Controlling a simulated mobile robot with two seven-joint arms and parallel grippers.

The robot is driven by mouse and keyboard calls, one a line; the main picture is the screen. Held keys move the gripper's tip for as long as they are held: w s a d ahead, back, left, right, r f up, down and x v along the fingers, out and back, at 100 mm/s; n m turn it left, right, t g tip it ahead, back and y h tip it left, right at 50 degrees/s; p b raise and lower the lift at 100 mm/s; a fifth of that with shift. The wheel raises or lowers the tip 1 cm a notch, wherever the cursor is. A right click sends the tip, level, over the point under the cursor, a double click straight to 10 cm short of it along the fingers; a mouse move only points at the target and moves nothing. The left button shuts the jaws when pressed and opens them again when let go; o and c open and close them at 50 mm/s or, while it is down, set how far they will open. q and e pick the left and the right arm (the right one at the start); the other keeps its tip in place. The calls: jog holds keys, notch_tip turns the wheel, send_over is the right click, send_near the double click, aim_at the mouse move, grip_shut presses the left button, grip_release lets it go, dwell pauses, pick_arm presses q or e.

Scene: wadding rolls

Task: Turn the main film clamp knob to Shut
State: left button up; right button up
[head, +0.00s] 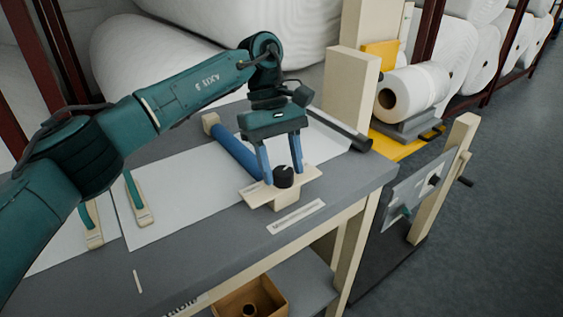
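The main film clamp knob (283,178) is a round black knob on a cream plate (257,194) near the table's front right corner. A white label strip (296,216) lies in front of it; its print is too small to read surely. My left gripper (282,176) points down at the knob, with its two blue fingers spread apart. The fingertips show on either side of the knob, close behind it in the picture. I cannot tell whether they touch it. The knob's setting and any Shut mark cannot be made out. My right gripper is out of view.
A blue roll (234,151) lies left of the gripper on the grey table (225,228). A cardboard box (270,298) sits below. A post with a panel (413,190) stands right.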

pick_arm(q)
jog(key=shift+o, duration=0.9)
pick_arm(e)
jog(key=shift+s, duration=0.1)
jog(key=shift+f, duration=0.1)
pick_arm(q)
jog(key=shift+w+r, duration=0.1)
jog(key=shift+r, duration=0.05)
jog(key=p+v, duration=0.3)
jog(key=v, duration=1)
jog(key=shift+p, duration=0.3)
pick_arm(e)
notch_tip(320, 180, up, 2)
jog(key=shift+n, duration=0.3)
